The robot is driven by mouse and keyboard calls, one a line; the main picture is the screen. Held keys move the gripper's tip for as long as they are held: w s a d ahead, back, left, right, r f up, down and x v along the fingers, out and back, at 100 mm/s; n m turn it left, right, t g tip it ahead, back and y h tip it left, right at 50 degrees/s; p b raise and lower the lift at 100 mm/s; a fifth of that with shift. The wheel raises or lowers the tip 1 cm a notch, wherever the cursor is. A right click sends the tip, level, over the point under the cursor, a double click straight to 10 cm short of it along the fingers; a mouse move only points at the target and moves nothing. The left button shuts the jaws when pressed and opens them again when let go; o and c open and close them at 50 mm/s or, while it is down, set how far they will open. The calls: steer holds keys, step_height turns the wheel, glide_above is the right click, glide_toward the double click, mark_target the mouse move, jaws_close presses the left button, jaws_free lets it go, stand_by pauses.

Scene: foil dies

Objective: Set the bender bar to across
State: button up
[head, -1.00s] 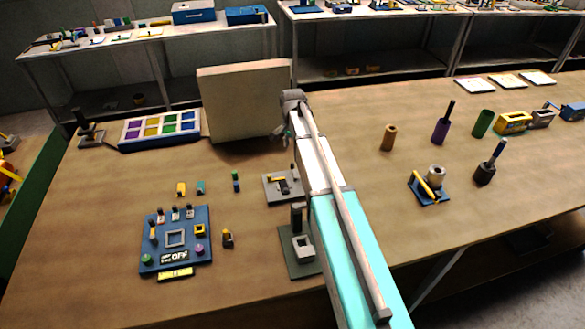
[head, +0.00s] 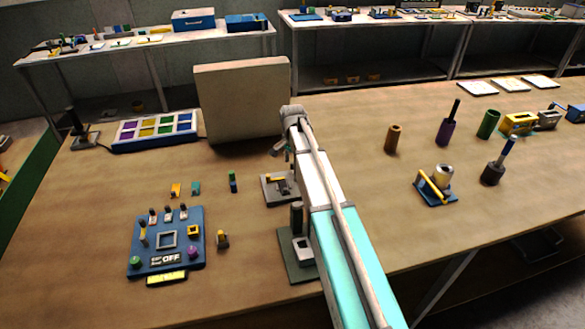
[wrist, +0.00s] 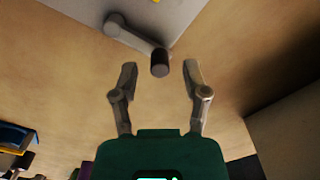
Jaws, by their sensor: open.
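The bender is a small grey plate (head: 270,195) with a yellow part on it, in the head view just left of my arm. In the wrist view a corner of the grey plate (wrist: 182,12) shows at the top. The grey bender bar (wrist: 135,38) extends from a round pivot at upper left down to the right and ends in a dark upright knob (wrist: 160,64). My gripper (wrist: 160,75) is open, with the knob between or just beyond its fingertips; contact cannot be told. In the head view my gripper (head: 280,149) is small and partly hidden by my arm.
A blue control panel (head: 145,245) and small loose pieces lie to the left. A beige upright board (head: 240,95) stands behind my gripper. A grey-green stand (head: 292,265) is close in front of the bender. Cups and a blue tool stand (head: 430,197) are to the right.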

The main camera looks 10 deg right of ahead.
steer(key=shift+f+b, duration=0.35)
steer(key=shift+f, duration=0.25)
jaws_close()
